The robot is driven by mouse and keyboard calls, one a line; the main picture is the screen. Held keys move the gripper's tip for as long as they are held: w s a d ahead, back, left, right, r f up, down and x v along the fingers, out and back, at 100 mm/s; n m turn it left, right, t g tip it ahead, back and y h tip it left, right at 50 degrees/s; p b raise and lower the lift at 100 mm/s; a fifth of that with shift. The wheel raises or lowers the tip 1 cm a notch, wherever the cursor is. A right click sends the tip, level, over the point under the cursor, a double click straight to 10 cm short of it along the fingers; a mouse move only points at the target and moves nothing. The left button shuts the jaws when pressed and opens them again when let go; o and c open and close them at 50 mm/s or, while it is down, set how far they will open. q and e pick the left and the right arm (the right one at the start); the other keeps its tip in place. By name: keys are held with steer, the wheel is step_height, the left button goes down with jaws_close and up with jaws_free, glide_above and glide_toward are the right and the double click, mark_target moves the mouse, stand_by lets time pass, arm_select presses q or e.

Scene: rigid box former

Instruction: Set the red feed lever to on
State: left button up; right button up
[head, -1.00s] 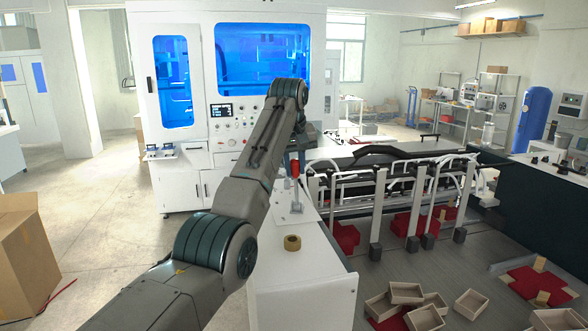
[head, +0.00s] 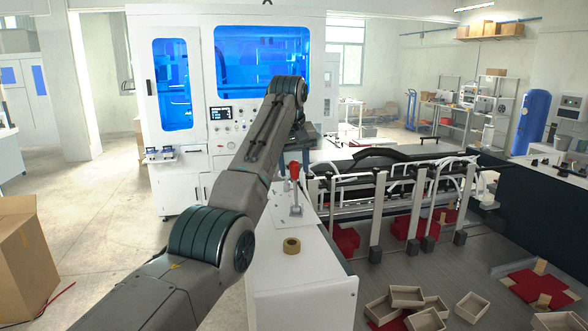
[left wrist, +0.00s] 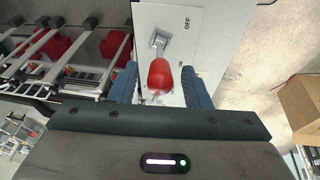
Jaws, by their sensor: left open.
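The feed lever's red knob (head: 294,170) stands on a metal stem on the white bench top in the head view. My left gripper (head: 308,150) is just beyond and to the right of it there, partly hidden by my arm. In the left wrist view, the knob (left wrist: 160,76) sits between the two blue fingers of my open left gripper (left wrist: 159,84), with gaps at its sides. The stem's base is on a white plate (left wrist: 182,52) marked OFF at the top and ON lower down. My right gripper is not in view.
White-post racks with black rails stand to the right. Small open boxes (head: 406,297) lie at lower right. A white machine (head: 180,180) with blue windows stands behind.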

arm_select(q)
steer(key=b+v, duration=0.2)
steer(key=v, duration=0.7)
steer(key=shift+r, duration=0.4)
